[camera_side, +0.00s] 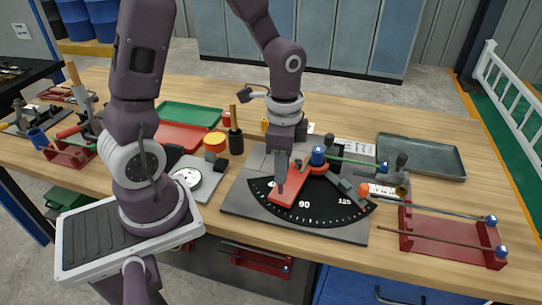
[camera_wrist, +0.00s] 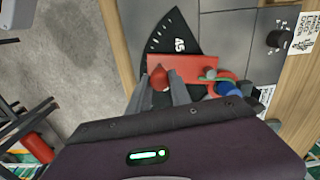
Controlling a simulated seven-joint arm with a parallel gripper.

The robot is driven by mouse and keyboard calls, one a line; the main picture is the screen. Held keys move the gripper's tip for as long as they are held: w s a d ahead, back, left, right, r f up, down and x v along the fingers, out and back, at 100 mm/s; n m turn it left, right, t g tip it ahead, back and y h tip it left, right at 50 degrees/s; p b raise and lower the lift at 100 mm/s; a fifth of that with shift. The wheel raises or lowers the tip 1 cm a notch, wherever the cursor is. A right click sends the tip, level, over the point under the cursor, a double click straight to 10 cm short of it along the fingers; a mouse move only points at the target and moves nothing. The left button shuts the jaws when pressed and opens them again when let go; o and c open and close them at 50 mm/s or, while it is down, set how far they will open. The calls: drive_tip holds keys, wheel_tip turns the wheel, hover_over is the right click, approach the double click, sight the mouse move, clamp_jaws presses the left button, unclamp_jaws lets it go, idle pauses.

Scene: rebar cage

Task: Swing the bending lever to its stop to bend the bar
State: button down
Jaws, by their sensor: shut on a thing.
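The bending lever (camera_side: 289,189) is a red flat arm on a grey bending plate (camera_side: 240,203), lying over a black angle scale (camera_side: 325,211). Its outer end is between the 45 and 90 marks in the side view. My gripper (camera_side: 279,188) points down at that outer end. In the wrist view my gripper (camera_wrist: 163,88) has its fingers on either side of the lever's red knob (camera_wrist: 160,78), shut on it. The red lever (camera_wrist: 190,67) runs right from there to the pivot. A greenish bar (camera_side: 352,161) extends right from beside the blue knob (camera_side: 318,155); its near end is partly hidden.
A red rack with blue-tipped bars (camera_side: 450,248) stands at the right front. A grey tray (camera_side: 425,158) is behind it. A round dial gauge (camera_side: 187,178), orange-lidded pot (camera_side: 215,142) and black cup (camera_side: 236,141) stand left of the plate. The plate's front is clear.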

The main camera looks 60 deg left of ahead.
drive_tip(key=w+d+n, duration=0.9)
drive_tip(key=w+n, duration=0.3)
drive_tip(key=n, duration=0.1)
drive_tip(key=shift+w+d, duration=0.2)
drive_tip(key=shift+d, duration=0.15)
drive_tip(key=shift+r, duration=0.1)
drive_tip(key=c, duration=1.3)
unclamp_jaws()
drive_tip(key=shift+w, duration=0.1)
drive_tip(key=shift+o, duration=0.6)
drive_tip(key=shift+a, duration=0.1)
wheel_tip(320, 180, up, 7)
drive_tip(key=shift+c, duration=0.3)
